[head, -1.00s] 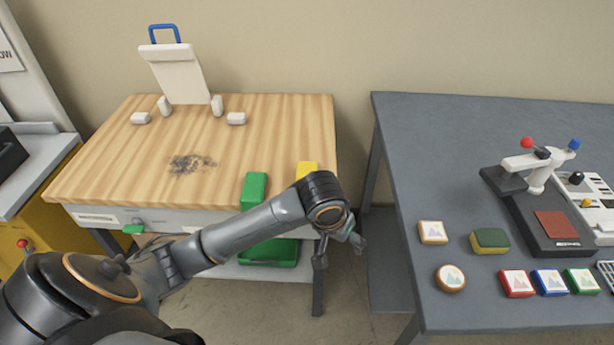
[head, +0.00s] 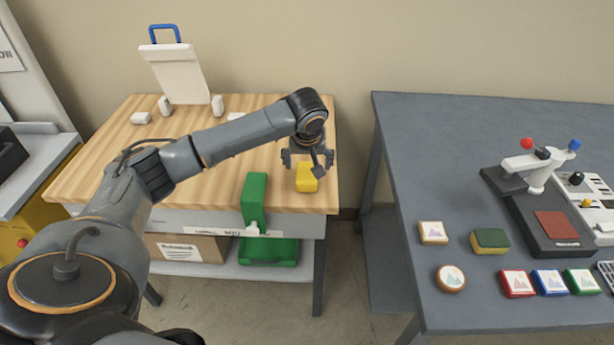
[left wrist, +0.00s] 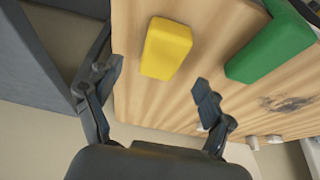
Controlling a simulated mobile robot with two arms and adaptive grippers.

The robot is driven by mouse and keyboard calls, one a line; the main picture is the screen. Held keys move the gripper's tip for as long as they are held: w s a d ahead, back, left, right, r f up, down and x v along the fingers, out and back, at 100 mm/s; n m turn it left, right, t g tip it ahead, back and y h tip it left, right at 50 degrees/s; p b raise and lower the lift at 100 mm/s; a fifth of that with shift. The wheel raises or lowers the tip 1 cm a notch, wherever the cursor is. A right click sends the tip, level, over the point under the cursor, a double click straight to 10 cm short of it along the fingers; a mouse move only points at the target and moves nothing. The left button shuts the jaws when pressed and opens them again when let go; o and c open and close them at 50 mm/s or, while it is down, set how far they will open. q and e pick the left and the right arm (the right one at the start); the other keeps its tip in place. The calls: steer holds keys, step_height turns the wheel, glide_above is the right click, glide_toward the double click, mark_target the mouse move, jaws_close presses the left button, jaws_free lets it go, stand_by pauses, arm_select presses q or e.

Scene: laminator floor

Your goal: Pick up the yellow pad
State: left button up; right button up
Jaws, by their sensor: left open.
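The yellow pad (head: 306,179) is a small yellow block on the wooden tabletop, near its front right corner. It also shows in the left wrist view (left wrist: 166,48), lying beyond and roughly between my fingertips. My left gripper (head: 308,161) is open and empty, pointing down just above and behind the pad in the head view. I see a gap between the fingers and the pad in the left wrist view. My right gripper is not in view.
A green block (head: 256,190) stands left of the pad at the table's front edge. A white tilted stand (head: 182,75) with small white blocks is at the back. The grey table (head: 450,150) on the right, across a gap, holds small stamps and a press.

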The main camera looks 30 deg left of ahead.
mark_target(307, 172)
arm_select(q)
steer(key=shift+a+p+x, duration=0.2)
steer(key=shift+p+x, duration=0.1)
steer(key=shift+x, duration=2.8)
steer(key=shift+f+p, duration=0.15)
steer(key=shift+p, duration=0.25)
steer(key=shift+c, duration=0.4)
steer(key=c, duration=1.2)
steer(key=shift+o, duration=0.2)
